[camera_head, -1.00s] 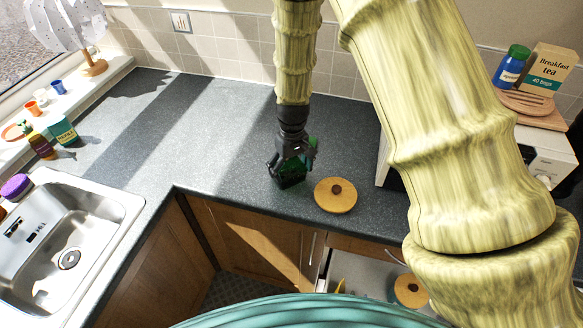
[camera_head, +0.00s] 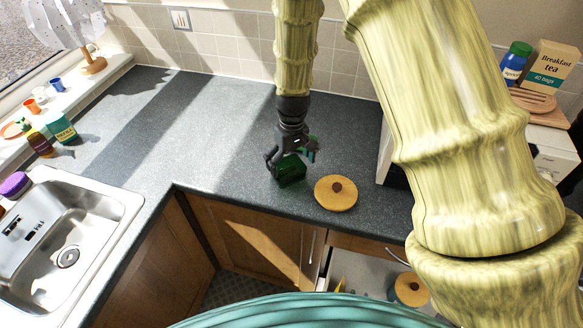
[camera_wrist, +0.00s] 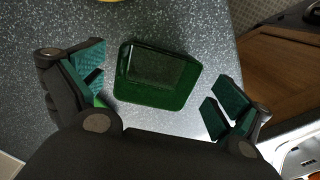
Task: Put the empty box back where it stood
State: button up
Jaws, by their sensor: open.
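The empty box is a dark green, open-topped box (camera_head: 291,173) standing on the grey worktop, left of a round wooden lid. It also shows in the wrist view as a green box (camera_wrist: 157,78), with nothing visible inside it. My gripper (camera_head: 293,158) is over the box with its fingers spread. In the wrist view, the teal finger pads lie on either side of the box, with a gap visible on each side. Whether any part of my gripper touches the box is hard to tell.
The wooden lid with a dark knob (camera_head: 336,193) lies just right of the box. An open drawer (camera_head: 365,275) is below the front edge, with a similar round lid (camera_head: 410,289) at it. A sink (camera_head: 65,240) is at left. The worktop (camera_head: 205,130) behind and left is clear.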

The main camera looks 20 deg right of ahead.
notch_tip(320, 180, up, 10)
jog(key=b, duration=0.3)
jog(key=shift+w+d+r+b, duration=0.2)
jog(key=shift+b, duration=0.1)
